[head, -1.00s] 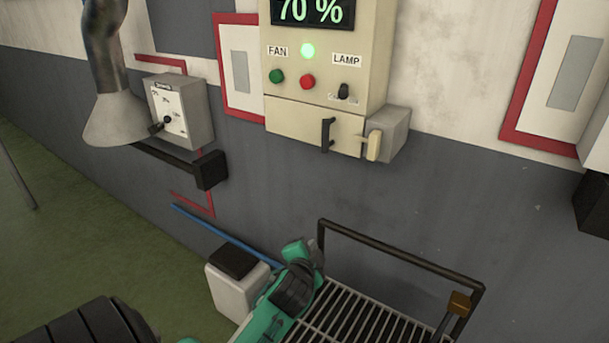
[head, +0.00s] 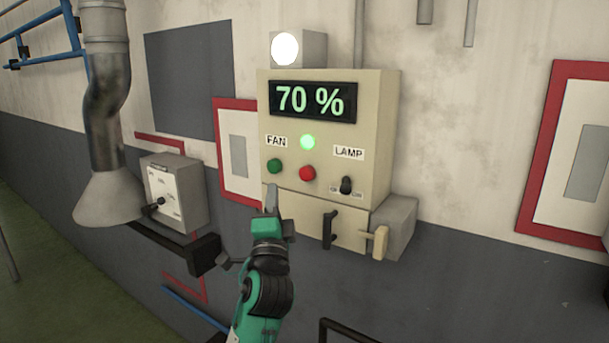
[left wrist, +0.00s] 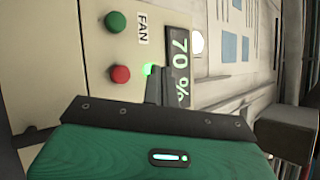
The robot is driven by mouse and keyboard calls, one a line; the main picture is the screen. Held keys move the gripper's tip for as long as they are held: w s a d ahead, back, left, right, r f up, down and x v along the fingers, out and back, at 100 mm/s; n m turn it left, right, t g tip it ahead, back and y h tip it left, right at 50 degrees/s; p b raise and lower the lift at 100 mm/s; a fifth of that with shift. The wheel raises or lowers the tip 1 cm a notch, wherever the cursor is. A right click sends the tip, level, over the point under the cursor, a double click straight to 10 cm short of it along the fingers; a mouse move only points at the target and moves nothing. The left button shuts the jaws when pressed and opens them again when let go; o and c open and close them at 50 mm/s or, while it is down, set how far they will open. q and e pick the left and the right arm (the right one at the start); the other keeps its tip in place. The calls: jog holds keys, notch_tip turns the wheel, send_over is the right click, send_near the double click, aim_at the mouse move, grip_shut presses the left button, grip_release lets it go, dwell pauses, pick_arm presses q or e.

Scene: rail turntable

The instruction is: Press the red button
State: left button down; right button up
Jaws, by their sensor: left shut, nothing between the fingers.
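The red button (head: 307,173) is on the front of a cream control box (head: 385,130), below a lit green light (head: 308,142) and right of a green button (head: 275,166). My left gripper (head: 271,190) is shut and empty. In the head view its tip shows just below the green button, lower left of the red one. In the left wrist view the red button (left wrist: 120,74) is in plain sight, left of the shut fingers (left wrist: 153,82), with no contact visible. My right gripper is in neither view.
The box has a "70 %" display (head: 313,101), a lamp switch (head: 346,185), a black handle (head: 329,229) and a cream lever (head: 377,242). A grey switch box (head: 178,190) and a metal duct hood (head: 108,200) stand to the left. A white lamp (head: 285,48) glows above.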

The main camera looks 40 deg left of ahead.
aim_at(307, 174)
pick_arm(q)
jog(key=w+a+b, duration=0.1)
jog(key=w+b, duration=0.1)
jog(key=w, duration=0.7)
jog(key=shift+f, duration=0.1)
dwell(0.7)
dwell(0.8)
dwell(0.6)
jog(key=shift+w, duration=0.4)
